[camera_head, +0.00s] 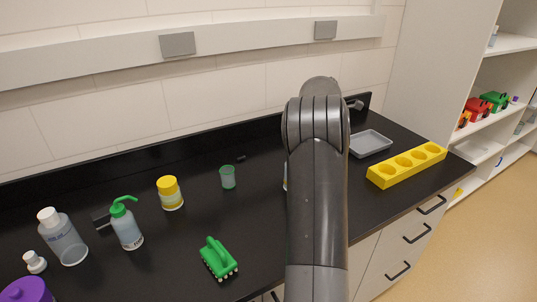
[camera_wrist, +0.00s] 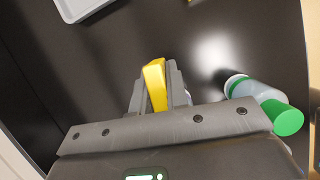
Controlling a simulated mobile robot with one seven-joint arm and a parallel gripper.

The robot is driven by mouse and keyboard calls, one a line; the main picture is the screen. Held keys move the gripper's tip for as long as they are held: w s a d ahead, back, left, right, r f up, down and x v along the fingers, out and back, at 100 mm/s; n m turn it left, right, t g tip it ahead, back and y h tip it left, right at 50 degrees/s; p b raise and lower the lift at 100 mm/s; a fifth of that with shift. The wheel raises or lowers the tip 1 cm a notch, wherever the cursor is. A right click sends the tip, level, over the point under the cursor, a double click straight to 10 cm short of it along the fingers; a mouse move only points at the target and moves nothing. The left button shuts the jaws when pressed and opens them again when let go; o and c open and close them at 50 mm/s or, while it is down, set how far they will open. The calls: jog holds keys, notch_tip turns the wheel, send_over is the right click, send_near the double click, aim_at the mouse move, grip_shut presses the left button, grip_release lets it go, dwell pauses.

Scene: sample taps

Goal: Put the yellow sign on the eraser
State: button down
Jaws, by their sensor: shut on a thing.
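In the wrist view my gripper (camera_wrist: 156,82) is shut on a yellow piece (camera_wrist: 154,78), which looks like the yellow sign. It sticks up between the two grey fingers, slightly tilted; its lower part is hidden. In the head view my arm hides the gripper and the sign. I cannot surely pick out the eraser. A green-handled block with a pale, bumpy underside (camera_head: 218,259) lies at the front of the bench, left of my arm. A small dark block (camera_head: 101,218) sits partly behind the green-topped wash bottle (camera_head: 126,226).
A green-capped bottle (camera_wrist: 264,104) lies close right of my gripper. A grey tray (camera_head: 371,143) and a yellow rack with holes (camera_head: 407,166) stand right of my arm. A yellow-lidded jar (camera_head: 170,194), green-rimmed cup (camera_head: 228,178) and clear bottle (camera_head: 64,240) stand left.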

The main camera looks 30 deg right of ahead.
notch_tip(320, 180, up, 9)
jog(key=shift+r, duration=0.1)
jog(key=shift+w+a+r, duration=0.2)
jog(key=shift+w+a, duration=0.2)
jog(key=shift+a, duration=0.1)
jog(key=w+a+n+t, duration=0.1)
jog(key=w+a+n, duration=0.1)
jog(key=w+a, duration=0.35)
jog(key=w+a+n+t, duration=0.1)
jog(key=w+a+n, duration=0.15)
jog(key=a, duration=0.65)
jog(key=n+t+y, duration=0.3)
jog(key=n, duration=0.8)
send_over(107, 207)
jog(key=s, duration=0.2)
jog(key=f, duration=1.1)
jog(key=shift+w+d+f, duration=0.1)
jog(key=shift+w+f, duration=0.15)
jog(key=shift+f, duration=0.05)
jog(key=shift+a+f, duration=0.3)
jog(key=shift+a, duration=0.1)
jog(key=shift+f, duration=1.95)
jog(key=shift+f, duration=0.15)
